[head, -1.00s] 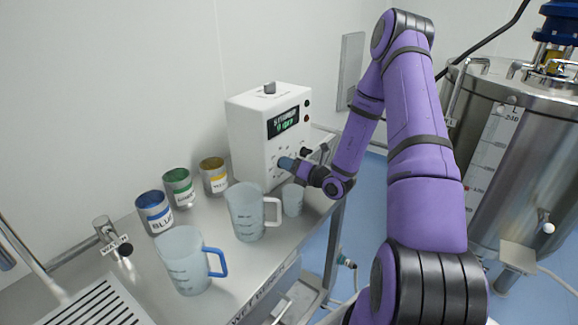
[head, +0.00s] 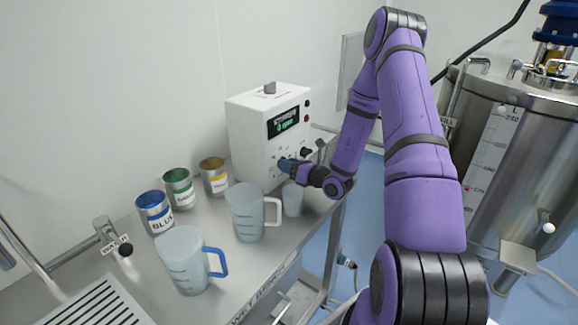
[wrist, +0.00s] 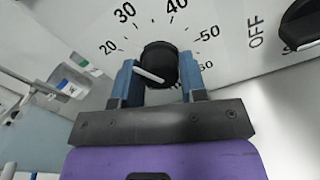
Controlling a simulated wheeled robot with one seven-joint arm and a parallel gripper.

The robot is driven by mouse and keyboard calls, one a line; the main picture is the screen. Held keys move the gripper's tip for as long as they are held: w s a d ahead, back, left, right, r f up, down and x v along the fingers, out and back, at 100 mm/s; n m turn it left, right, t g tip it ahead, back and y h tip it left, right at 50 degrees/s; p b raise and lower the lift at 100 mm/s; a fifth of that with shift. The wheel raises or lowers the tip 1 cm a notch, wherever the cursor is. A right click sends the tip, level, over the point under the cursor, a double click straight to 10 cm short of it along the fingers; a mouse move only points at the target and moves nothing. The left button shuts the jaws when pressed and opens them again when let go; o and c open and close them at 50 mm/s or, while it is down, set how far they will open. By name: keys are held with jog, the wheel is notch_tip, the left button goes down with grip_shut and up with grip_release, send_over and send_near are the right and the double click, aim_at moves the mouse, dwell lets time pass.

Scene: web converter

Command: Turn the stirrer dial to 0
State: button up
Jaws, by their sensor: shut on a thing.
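The stirrer dial is a black round knob (wrist: 158,62) with a white pointer line across its face. The scale numbers 20, 30, 40, 50 and 60 show around it in the wrist view. The white line runs slantwise across the lower part of the knob; I cannot tell exactly which mark it meets. My gripper (wrist: 161,75) has its two blue fingers on either side of the knob, shut on it. In the head view my gripper (head: 285,165) is at the front of the white control box (head: 252,135) and hides the dial. The box's display (head: 284,122) shows small green text I cannot read.
A second black knob (wrist: 302,25) marked OFF is right of the dial. A small translucent beaker (head: 293,199) stands just below my gripper, with larger jugs (head: 247,212) and (head: 188,262) to its left. A steel tank (head: 500,160) stands at the right.

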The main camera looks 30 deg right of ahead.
jog(key=o, duration=0.9)
jog(key=shift+s, duration=0.1)
jog(key=v, duration=1)
jog(key=shift+s+d, duration=0.2)
jog(key=shift+s, duration=0.1)
jog(key=shift+o, duration=0.2)
